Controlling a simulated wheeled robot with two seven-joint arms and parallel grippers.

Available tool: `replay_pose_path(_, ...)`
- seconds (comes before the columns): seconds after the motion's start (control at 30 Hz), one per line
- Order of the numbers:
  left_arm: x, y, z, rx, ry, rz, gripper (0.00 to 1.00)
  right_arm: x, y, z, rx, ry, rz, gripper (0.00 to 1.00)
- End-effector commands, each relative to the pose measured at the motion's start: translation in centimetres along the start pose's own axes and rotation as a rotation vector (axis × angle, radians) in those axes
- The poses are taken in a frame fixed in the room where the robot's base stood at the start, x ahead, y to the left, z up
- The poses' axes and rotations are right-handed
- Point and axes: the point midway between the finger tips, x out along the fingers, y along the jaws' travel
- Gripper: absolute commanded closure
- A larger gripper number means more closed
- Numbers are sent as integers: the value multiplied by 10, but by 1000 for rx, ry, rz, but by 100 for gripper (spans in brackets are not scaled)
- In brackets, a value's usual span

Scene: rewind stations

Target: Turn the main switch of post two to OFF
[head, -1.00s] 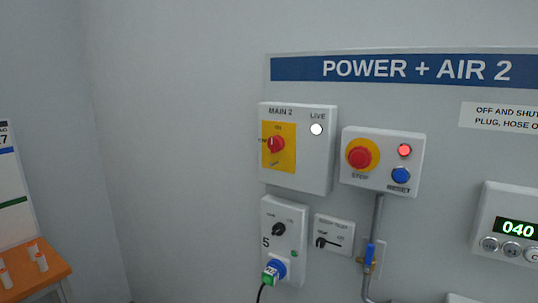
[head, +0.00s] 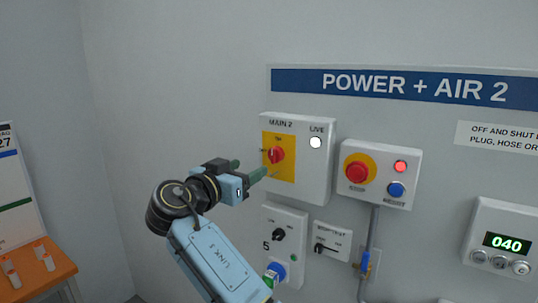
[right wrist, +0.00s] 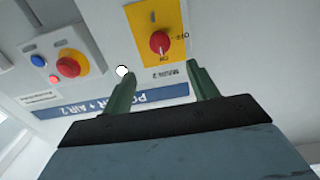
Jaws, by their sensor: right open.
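The main switch of post two is a red knob (head: 275,155) on a yellow plate (head: 287,173), on the white box marked MAIN 2 (head: 318,172). In the right wrist view, which is upside down, the knob (right wrist: 159,43) appears beyond my fingertips, with its pale mark seemingly toward the ON label. The LIVE lamp (head: 315,142) looks white. My right gripper (head: 252,167) is open and empty, just left of and slightly below the knob in the head view. Its two green fingers (right wrist: 161,72) stand apart, not touching the knob. My left gripper is out of view.
Right of the box are a red STOP button (head: 356,172) and a blue RESET button (head: 396,190). Below hangs a socket box (head: 297,222) with a small knob and plug. A display reads 040 (head: 507,242).

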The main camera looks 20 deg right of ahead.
Motion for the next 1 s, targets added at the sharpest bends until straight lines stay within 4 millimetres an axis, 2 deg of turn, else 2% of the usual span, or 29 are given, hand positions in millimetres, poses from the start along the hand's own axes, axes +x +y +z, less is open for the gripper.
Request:
replay_pose_path(0.1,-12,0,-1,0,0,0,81,29,1,-3,-4,1,5,41)
replay_pose_path(0.3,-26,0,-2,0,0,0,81,69,0,-3,-5,1,3,41)
replay_pose_path(0.5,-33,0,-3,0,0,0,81,95,0,-1,-5,0,0,41)
replay_pose_path(0.7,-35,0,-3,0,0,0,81,103,0,0,-3,-1,-1,41)
replay_pose_path(0.9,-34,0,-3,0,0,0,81,104,0,1,-3,-1,-2,41)
replay_pose_path(0.93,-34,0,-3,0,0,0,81,104,0,1,-3,-1,-2,42)
replay_pose_path(1.0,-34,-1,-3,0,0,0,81,103,0,1,-3,-1,-1,51)
